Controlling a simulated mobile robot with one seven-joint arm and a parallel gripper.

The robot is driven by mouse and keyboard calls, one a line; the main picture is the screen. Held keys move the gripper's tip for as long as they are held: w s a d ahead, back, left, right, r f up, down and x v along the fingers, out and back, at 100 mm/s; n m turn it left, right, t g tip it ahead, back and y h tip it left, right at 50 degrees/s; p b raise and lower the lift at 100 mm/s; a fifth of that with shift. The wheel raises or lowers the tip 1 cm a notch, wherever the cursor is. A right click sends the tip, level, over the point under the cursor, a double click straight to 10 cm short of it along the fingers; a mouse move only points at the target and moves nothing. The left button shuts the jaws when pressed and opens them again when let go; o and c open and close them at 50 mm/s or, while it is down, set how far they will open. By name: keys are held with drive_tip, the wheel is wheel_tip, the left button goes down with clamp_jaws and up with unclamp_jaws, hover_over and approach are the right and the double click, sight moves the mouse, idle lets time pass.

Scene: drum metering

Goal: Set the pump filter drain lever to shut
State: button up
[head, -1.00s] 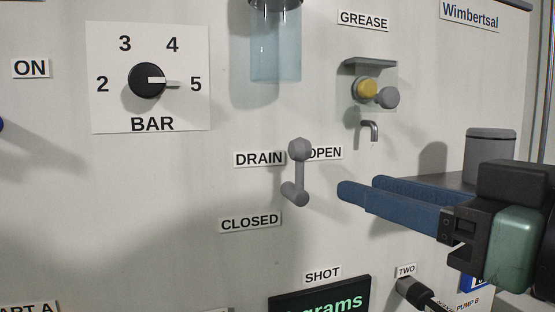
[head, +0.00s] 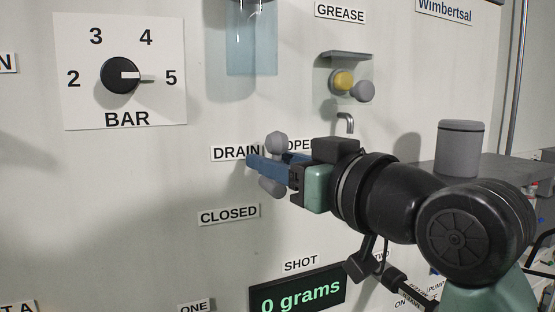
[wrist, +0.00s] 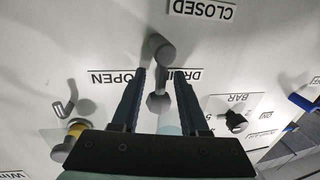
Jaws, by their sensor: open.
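The grey drain lever (head: 277,143) is on the white panel, with its pivot between the DRAIN label (head: 235,153) and the OPEN label (head: 298,145). Its arm hangs down, and its knob end lies above and right of the CLOSED label (head: 228,214). My gripper (head: 269,160) is open at the lever, and its blue fingers hide the middle of the lever in the head view. In the wrist view, which is upside down, the lever (wrist: 159,49) lies between the two open fingers (wrist: 159,76). I cannot tell whether either finger touches it.
A grease fitting with a yellow button (head: 343,80) and a small spout (head: 346,121) is up to the right. A BAR dial (head: 120,75) is up to the left. A clear blue cylinder (head: 251,45) is above. A display reading 0 grams (head: 298,294) is below.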

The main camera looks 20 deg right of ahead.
drive_tip(key=shift+c, duration=0.2)
clamp_jaws()
idle(1.1)
